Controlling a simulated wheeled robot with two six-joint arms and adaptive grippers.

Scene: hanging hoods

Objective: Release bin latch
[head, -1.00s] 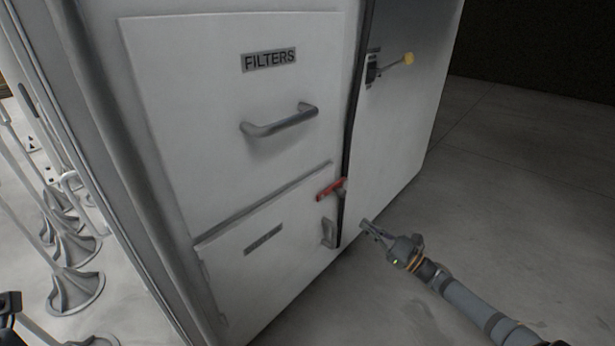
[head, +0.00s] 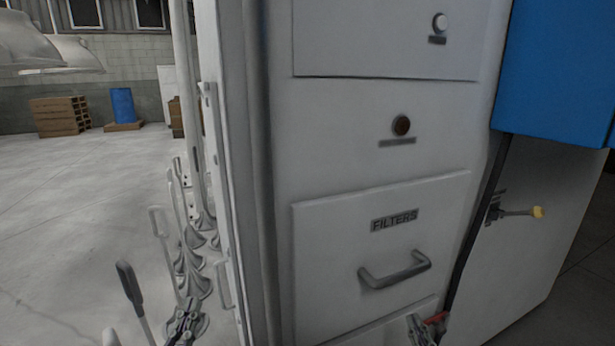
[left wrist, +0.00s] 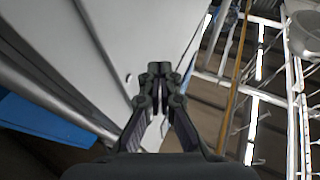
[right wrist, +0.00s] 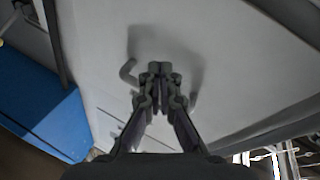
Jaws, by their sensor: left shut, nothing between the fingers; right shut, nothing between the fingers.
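A red latch handle (head: 437,318) shows at the bottom edge of the head view, at the right side of the white cabinet. Its lower part and most of the bin front below the FILTERS drawer (head: 330,260) are out of view. My right gripper (head: 418,328) is shut and empty, just left of the red handle in the picture; I cannot tell whether they touch. The right wrist view shows its closed fingers (right wrist: 155,70) before a white panel, partly covering a grey bar handle (right wrist: 128,72). My left gripper (head: 186,322) is shut and empty, low and left of the cabinet.
A lever with a yellow knob (head: 538,212) sticks out from the right side panel, below a blue box (head: 560,70). A grey drawer handle (head: 395,270) protrudes above my right gripper. Several hoods on stands (head: 195,240) crowd the cabinet's left side. Open floor (head: 70,230) lies further left.

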